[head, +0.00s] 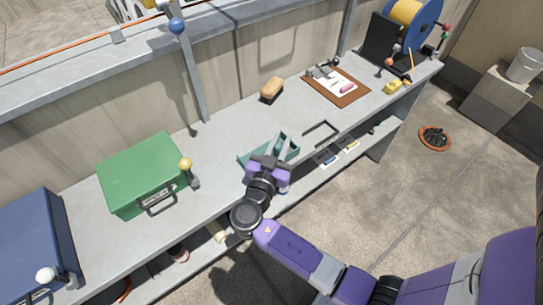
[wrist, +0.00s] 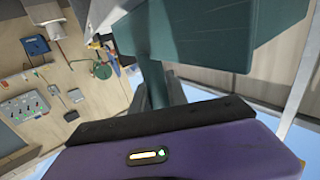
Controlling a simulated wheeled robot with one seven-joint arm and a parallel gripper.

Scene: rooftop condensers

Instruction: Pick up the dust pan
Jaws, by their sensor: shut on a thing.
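The dust pan (head: 291,151) is teal and shows in the head view at the middle of the grey bench, partly hidden behind my gripper (head: 279,150). In the wrist view the teal dust pan (wrist: 215,35) fills the upper middle, close to the camera. My gripper (wrist: 160,92) is shut on the dust pan, its fingers reaching up to it. The exact grip point is hard to see. I cannot tell whether the pan touches the bench top.
A green case (head: 145,170) and a blue case (head: 38,240) stand on the bench at left. A brush-like tan block (head: 271,90), a clipboard (head: 337,86) and a cable reel (head: 415,14) are toward the right. A lower shelf (head: 190,262) holds small items.

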